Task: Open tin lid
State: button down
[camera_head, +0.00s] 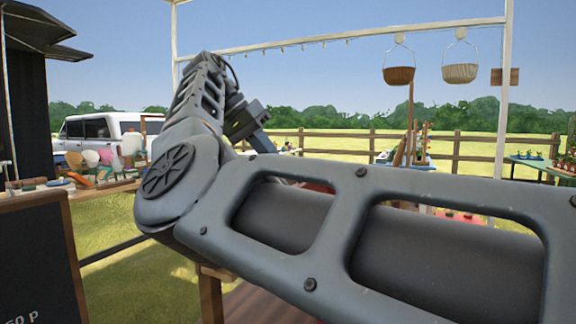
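My arm fills the middle and right of the head view and blocks much of the scene. A dark block at the far end of the arm, which looks like my gripper (254,135), points down to the right. Its fingertips cannot be made out, so I cannot tell whether it is open or shut. No tin or tin lid can be made out. A small patch of a red thing (318,187) shows just behind my arm, too covered to identify.
Two baskets, one brown (398,76) and one pale (459,73), hang from a white frame. A green table (535,164) with plants stands at right, near a wooden fence.

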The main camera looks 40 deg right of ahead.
jog(key=shift+s+d+f+b, duration=0.15)
jog(key=shift+s+d, duration=0.2)
jog(key=shift+s, duration=0.35)
jog(key=shift+s+d+f+b, duration=0.1)
jog(key=shift+s+d, duration=0.25)
jog(key=shift+s, duration=0.4)
jog(key=shift+s+d+f+b, duration=0.15)
jog(key=shift+s+d, duration=0.2)
jog(key=shift+s, duration=0.35)
